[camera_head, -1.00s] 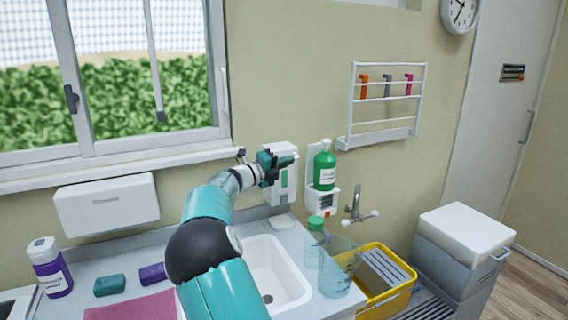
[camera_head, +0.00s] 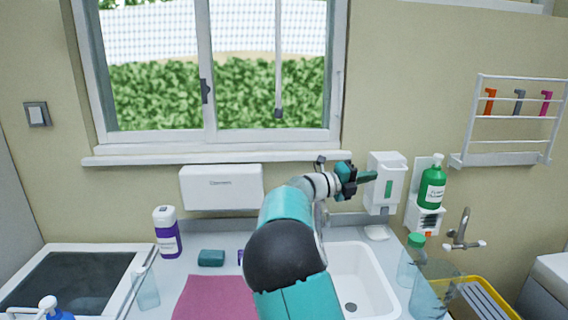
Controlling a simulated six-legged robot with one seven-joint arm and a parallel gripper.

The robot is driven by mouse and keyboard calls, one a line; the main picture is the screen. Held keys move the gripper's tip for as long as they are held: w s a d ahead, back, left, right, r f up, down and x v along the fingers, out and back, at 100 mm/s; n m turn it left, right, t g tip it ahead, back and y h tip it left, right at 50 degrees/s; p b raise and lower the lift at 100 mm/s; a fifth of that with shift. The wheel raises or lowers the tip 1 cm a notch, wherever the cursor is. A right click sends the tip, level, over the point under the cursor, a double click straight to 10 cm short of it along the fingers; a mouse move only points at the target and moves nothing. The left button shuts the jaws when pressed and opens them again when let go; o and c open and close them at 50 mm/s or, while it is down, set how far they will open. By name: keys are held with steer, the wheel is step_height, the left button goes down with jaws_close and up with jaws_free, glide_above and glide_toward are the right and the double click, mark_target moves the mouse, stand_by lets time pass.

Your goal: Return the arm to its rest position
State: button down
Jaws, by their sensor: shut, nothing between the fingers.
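My arm, teal with a black joint, reaches up from the bottom middle over the counter. My gripper (camera_head: 366,177) is at its far end, pointing right, shut and with nothing seen in it. In the picture it lies just left of the white wall dispenser (camera_head: 385,182) and partly overlaps it; I cannot tell whether they touch. The white sink (camera_head: 372,275) is below and to the right of the arm.
The green bottle (camera_head: 432,187) sits in a wall holder right of the dispenser. A clear bottle with a green cap (camera_head: 410,262) stands right of the sink. A purple-labelled container (camera_head: 167,232), teal block (camera_head: 211,258) and pink cloth (camera_head: 220,298) are on the left counter.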

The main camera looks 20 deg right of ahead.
steer(key=s+a+f+m+y, duration=0.35)
steer(key=s+m+y, duration=0.25)
steer(key=s+m, duration=0.2)
steer(key=s+a+f+m+t+y, duration=0.2)
steer(key=s+a+m+y, duration=0.2)
steer(key=s+a+m, duration=0.4)
steer(key=s+a+f+m+t+y, duration=0.2)
steer(key=s+a+m+y, duration=0.2)
steer(key=s+a+m, duration=0.4)
steer(key=s+a+f+m+t+y, duration=0.2)
steer(key=s+a+m, duration=0.5)
steer(key=a, duration=1)
steer(key=s+t+y, duration=0.1)
steer(key=y, duration=0.1)
steer(key=shift+m+y, duration=0.3)
steer(key=shift+m, duration=0.1)
steer(key=shift+d, duration=0.15)
